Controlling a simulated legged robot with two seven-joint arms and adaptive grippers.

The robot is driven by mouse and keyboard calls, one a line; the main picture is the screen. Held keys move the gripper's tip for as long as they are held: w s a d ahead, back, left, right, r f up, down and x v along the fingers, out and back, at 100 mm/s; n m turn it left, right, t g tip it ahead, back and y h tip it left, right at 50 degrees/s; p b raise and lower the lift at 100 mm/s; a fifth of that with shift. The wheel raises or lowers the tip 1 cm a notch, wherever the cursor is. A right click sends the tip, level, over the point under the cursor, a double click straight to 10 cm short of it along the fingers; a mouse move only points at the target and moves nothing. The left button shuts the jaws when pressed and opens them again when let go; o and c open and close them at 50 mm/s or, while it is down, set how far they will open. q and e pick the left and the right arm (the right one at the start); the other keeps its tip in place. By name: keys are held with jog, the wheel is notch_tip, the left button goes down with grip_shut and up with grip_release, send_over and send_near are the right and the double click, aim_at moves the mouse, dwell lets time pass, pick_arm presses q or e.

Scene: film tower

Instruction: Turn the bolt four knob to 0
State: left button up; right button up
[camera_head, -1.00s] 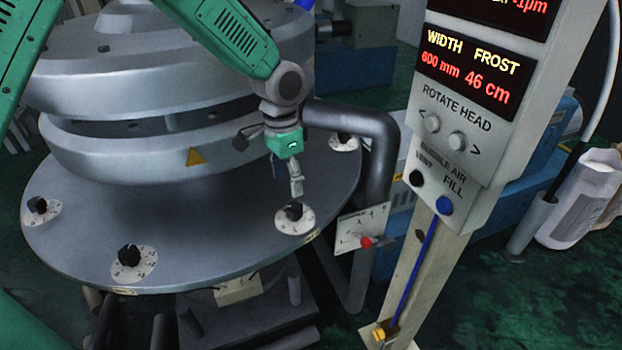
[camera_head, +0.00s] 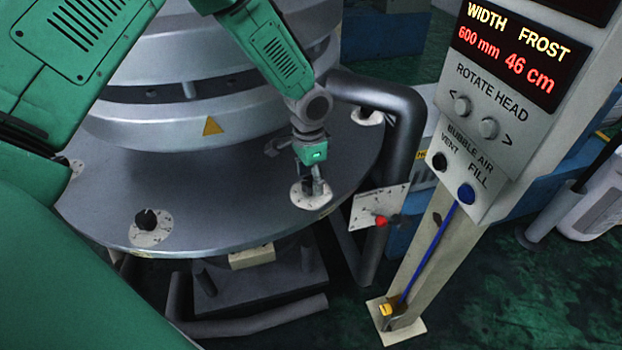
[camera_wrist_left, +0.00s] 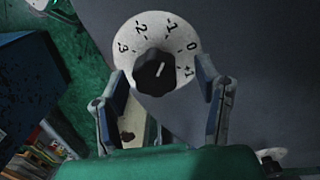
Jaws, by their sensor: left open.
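A black knob (camera_wrist_left: 153,72) sits on a round white dial (camera_wrist_left: 143,36) marked from -3 to +1 in the left wrist view. Its white line points up and slightly right, roughly toward -1. My left gripper (camera_wrist_left: 161,74) is open, with one finger on each side of the knob. In the head view my left gripper (camera_head: 314,183) is over the same dial (camera_head: 300,198) at the front right of the grey round plate (camera_head: 230,190), and it mostly hides the knob. Whether the fingers touch the knob, I cannot tell. My right gripper is not in view.
Another black knob (camera_head: 146,219) on a white dial is to the left on the plate rim. A thick grey pipe (camera_head: 400,110) bends down at right.

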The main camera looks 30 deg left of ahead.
pick_arm(q)
jog(key=shift+d+f, duration=0.1)
jog(key=shift+f, duration=0.3)
jog(key=shift+w+d, duration=0.15)
jog(key=shift+d, duration=0.15)
jog(key=shift+c, duration=1.1)
jog(key=c, duration=0.9)
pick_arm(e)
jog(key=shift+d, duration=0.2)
pick_arm(q)
jog(key=shift+a, duration=0.2)
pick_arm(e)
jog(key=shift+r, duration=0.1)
